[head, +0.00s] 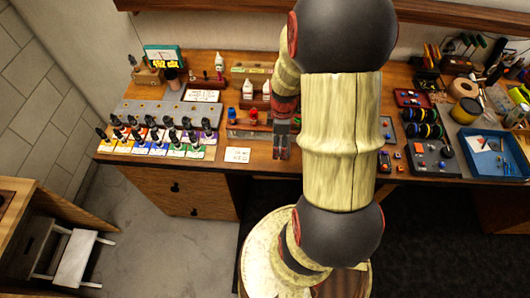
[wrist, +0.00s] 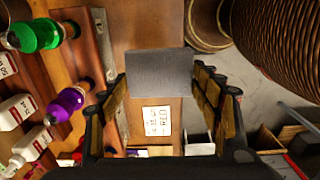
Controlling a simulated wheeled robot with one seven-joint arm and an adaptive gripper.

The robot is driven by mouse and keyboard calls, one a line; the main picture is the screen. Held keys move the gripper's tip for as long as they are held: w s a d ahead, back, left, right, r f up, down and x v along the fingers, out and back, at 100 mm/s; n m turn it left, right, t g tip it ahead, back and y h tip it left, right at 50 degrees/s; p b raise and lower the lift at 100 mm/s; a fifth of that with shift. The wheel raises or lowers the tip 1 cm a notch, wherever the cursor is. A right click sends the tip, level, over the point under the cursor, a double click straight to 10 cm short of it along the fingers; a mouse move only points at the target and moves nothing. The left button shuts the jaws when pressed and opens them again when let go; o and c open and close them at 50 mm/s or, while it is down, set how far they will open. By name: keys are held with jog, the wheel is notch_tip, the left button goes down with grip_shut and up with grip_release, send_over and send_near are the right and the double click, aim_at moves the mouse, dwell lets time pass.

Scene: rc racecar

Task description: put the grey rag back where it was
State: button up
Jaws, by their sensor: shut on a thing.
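The grey rag (wrist: 161,76) shows in the wrist view as a flat, squared grey piece between the fingertips of my gripper (wrist: 160,84). My gripper is shut on it. In the head view my gripper (head: 282,135) hangs over the front part of the workbench (head: 225,168), right of a small white card (head: 238,154). The rag is hard to make out there against the dark fingers. I cannot tell its exact height above the bench.
Rows of ink bottles (head: 160,138) with a grey rack (head: 165,113) stand to the left. White bottles (head: 248,89) stand behind. A blue tray (head: 497,153) and tools are to the right. The bench's front edge is close to my gripper.

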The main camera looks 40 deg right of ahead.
send_over(265, 157)
jog(key=f, duration=0.5)
jog(key=shift+s+d+f+b, duration=0.15)
jog(key=shift+s+f+b, duration=0.1)
jog(key=shift+b, duration=0.05)
jog(key=shift+w+f, duration=0.15)
jog(key=shift+f, duration=0.8)
jog(key=shift+w+f, duration=0.1)
jog(key=shift+f, duration=0.8)
jog(key=shift+f+b, duration=0.15)
jog(key=shift+b, duration=0.2)
jog(key=o, duration=1.1)
